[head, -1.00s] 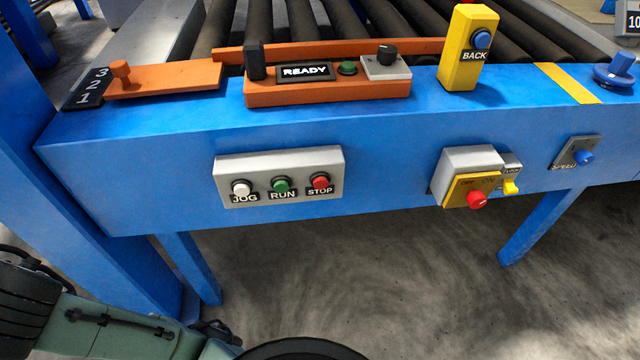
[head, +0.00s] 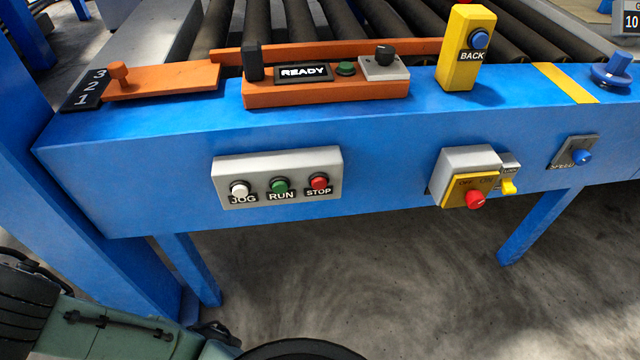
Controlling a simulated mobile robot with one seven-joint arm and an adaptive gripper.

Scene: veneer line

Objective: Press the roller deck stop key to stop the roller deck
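The red STOP key (head: 319,182) is at the right end of a grey key box (head: 225,168) on the blue front face of the roller deck. A white JOG key (head: 239,189) and a green RUN key (head: 279,186) sit to its left in the same box. The dark rollers of the roller deck (head: 330,25) lie behind, at the top of the head view. Nothing covers the STOP key. My gripper is not in view. Part of what looks like my own green and black arm shows at the lower left, well below the key box.
An orange panel (head: 330,93) reading READY stands on the deck's top edge, with a yellow BACK post (head: 463,65) to its right. A grey and yellow switch box (head: 468,162) with a red knob juts from the front face. The floor (head: 400,290) in front is clear.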

